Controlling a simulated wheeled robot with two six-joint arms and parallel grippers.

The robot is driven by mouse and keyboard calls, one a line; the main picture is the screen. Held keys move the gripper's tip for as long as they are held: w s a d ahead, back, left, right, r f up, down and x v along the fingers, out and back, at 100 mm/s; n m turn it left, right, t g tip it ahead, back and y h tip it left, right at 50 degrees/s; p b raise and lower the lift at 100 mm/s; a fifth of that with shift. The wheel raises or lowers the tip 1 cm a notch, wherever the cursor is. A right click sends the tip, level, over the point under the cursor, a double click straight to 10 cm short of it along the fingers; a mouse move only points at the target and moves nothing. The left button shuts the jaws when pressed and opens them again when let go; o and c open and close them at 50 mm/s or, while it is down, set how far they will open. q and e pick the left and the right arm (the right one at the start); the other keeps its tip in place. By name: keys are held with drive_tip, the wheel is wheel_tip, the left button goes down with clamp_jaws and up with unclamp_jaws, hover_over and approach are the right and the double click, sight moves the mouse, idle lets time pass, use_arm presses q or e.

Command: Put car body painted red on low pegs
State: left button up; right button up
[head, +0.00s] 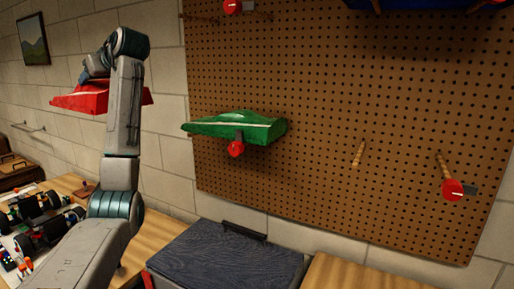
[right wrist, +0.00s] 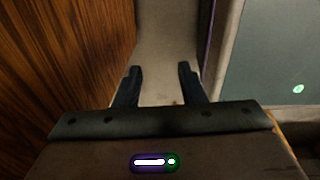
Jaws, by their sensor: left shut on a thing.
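The red car body (head: 80,102) is held up at the left of the head view, in front of the block wall and left of the pegboard. My left gripper (head: 92,78) is shut on it from above; my arm link hides part of the body and the fingertips. Two bare wooden pegs, a left one (head: 357,153) and a right one (head: 441,163), stick out low on the pegboard's right half. A red disc (head: 452,189) is by the right peg. My right gripper (right wrist: 160,75) is open and empty in the right wrist view, pointing at a pale floor strip.
A green car body (head: 237,127) hangs on the pegboard (head: 320,80) left of the bare pegs. A blue body (head: 430,4) is cut off at the top. A dark-lidded box (head: 225,257) stands below. Wheeled car chassis (head: 40,220) lie on the bench at left.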

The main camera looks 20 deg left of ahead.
use_arm(q)
drive_tip(key=w+d+f+m+t+h, duration=0.1)
drive_tip(key=w+d+f+m+t, duration=0.3)
drive_tip(key=f, duration=0.5)
drive_tip(key=w+d+f+m+t+h, duration=0.25)
drive_tip(key=d+f, duration=0.25)
drive_tip(key=f, duration=0.4)
drive_tip(key=s+d+f+m+t+h, duration=0.2)
drive_tip(key=d+f+m+t+h, duration=0.25)
drive_tip(key=d+f, duration=0.8)
drive_tip(key=s+d+f+m+h, duration=0.3)
drive_tip(key=s+d+f, duration=0.1)
drive_tip(key=d+f, duration=0.15)
drive_tip(key=s+d+f+m+h, duration=0.2)
drive_tip(key=s+d+f, duration=0.15)
drive_tip(key=f, duration=0.35)
drive_tip(key=d+f, duration=0.2)
drive_tip(key=d, duration=0.7)
drive_tip(key=d+f, duration=0.2)
drive_tip(key=d, duration=0.8)
drive_tip(key=shift+w+d+f+t, duration=0.15)
drive_tip(key=shift+w+f+t, duration=0.15)
drive_tip(key=shift+w+f, duration=0.05)
